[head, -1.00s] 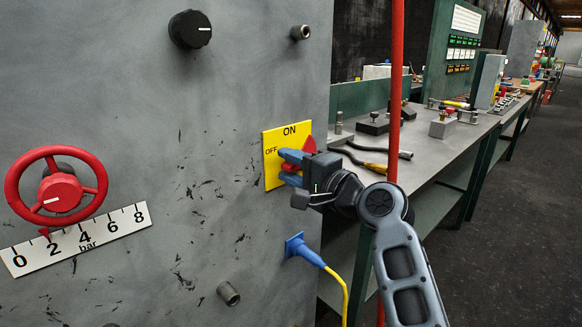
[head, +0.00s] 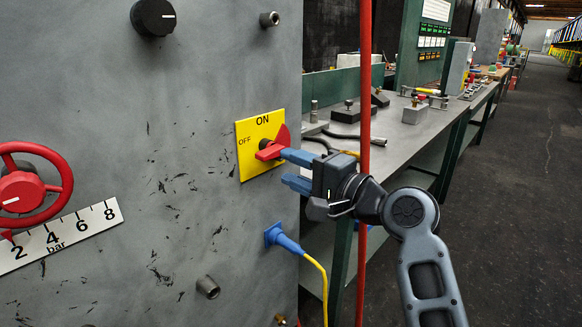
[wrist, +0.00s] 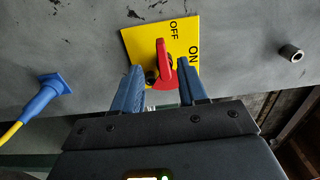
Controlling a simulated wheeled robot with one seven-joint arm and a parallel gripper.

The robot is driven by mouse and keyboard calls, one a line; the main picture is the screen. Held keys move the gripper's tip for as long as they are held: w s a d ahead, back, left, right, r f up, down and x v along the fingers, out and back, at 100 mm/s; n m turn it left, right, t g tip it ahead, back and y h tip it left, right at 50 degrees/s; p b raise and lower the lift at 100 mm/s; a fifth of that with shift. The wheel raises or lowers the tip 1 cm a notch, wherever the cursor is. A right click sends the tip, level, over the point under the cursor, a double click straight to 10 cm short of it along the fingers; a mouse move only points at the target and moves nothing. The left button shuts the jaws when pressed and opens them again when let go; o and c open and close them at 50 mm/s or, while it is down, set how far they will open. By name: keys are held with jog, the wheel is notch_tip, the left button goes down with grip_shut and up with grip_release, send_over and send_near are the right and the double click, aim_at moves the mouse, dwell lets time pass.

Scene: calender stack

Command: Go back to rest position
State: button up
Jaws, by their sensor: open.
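My gripper (head: 288,170) is open, its two blue fingers pointing at the grey panel (head: 215,60). In the head view the fingers are just right of the yellow ON/OFF plate (head: 246,165) and its red switch handle (head: 272,152). The upper fingertip overlaps the handle's end there. In the wrist view (wrist: 155,90) the red handle (wrist: 163,62) shows ahead, between and beyond the two fingers, and nothing is held. Whether a finger touches the handle I cannot tell.
A blue plug (head: 280,238) with a yellow cable sits below the switch. A red vertical pipe (head: 364,90) stands behind my gripper. A workbench (head: 400,140) with tools runs along the right. The floor (head: 520,180) at the far right is clear.

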jog(key=s+d+f+m+t+h+p, duration=0.1)
jog(key=s+d+f+h, duration=0.25)
jog(key=f, duration=0.35)
jog(key=s+d+f+t+h, duration=0.2)
jog(key=s+d+f, duration=0.3)
jog(key=f, duration=0.2)
jog(key=s+d+f+n+h+p, duration=0.1)
jog(key=s+d+f+h, duration=0.1)
jog(key=s+d+f, duration=0.4)
jog(key=s+d+f+h, duration=0.2)
jog(key=s+d+h, duration=0.1)
jog(key=s, duration=0.5)
jog(key=s+d+r+n+h, duration=0.1)
jog(key=s+d+n+h, duration=0.35)
jog(key=s, duration=1.15)
jog(key=s+d+r+n+p, duration=0.1)
jog(key=s+d+r+n, duration=0.2)
jog(key=s+r, duration=0.6)
jog(key=s, duration=0.3)
jog(key=shift+t+y+p, duration=0.35)
jog(key=shift+t+y, duration=0.05)
